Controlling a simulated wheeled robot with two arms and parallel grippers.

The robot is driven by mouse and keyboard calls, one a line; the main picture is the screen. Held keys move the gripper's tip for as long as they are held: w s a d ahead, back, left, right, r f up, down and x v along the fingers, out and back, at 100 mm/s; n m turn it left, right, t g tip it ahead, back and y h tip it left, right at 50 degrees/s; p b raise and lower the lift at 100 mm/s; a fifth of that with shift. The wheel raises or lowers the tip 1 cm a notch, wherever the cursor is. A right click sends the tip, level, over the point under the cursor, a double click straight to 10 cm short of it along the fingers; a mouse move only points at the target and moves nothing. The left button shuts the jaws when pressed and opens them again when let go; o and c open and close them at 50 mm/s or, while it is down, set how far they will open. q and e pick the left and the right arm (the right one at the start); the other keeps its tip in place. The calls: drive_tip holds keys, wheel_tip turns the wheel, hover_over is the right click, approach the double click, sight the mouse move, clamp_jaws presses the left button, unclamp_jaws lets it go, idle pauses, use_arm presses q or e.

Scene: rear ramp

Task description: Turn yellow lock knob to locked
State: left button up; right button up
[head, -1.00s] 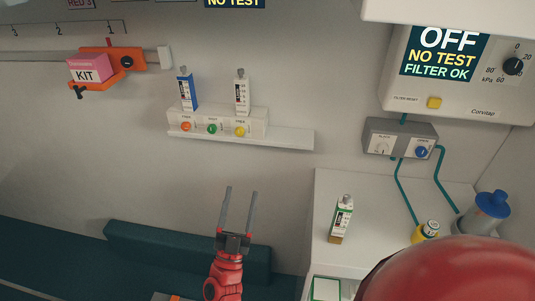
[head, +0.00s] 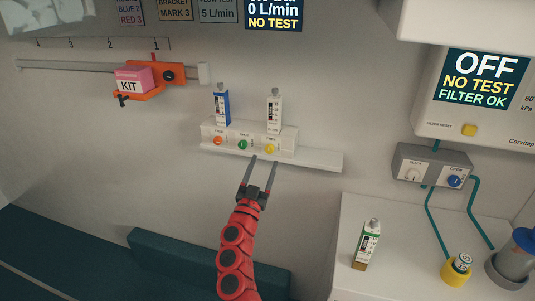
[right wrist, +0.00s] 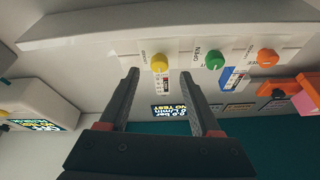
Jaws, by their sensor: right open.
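The yellow lock knob (head: 270,148) is the rightmost of three round knobs on a white wall block. A small label above it seems to read OPEN. A white gauge cartridge (head: 274,110) stands above this knob. My right gripper (head: 264,160) is open and empty, its fingertips just below and in front of the yellow knob. In the right wrist view the yellow knob (right wrist: 160,62) shows between and just beyond the open fingertips (right wrist: 160,73). I cannot tell whether they touch it. My left gripper is not in view.
Green (head: 242,144) and orange (head: 218,140) knobs sit left of the yellow one, below a blue cartridge (head: 221,106). A white ledge (head: 318,160) runs under the block. A green-labelled cartridge (head: 367,244) stands on the white counter (head: 352,213). A pink kit (head: 132,80) hangs upper left.

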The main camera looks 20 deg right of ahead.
sight(269, 152)
drive_tip(key=shift+x, duration=2.05)
clamp_jaws()
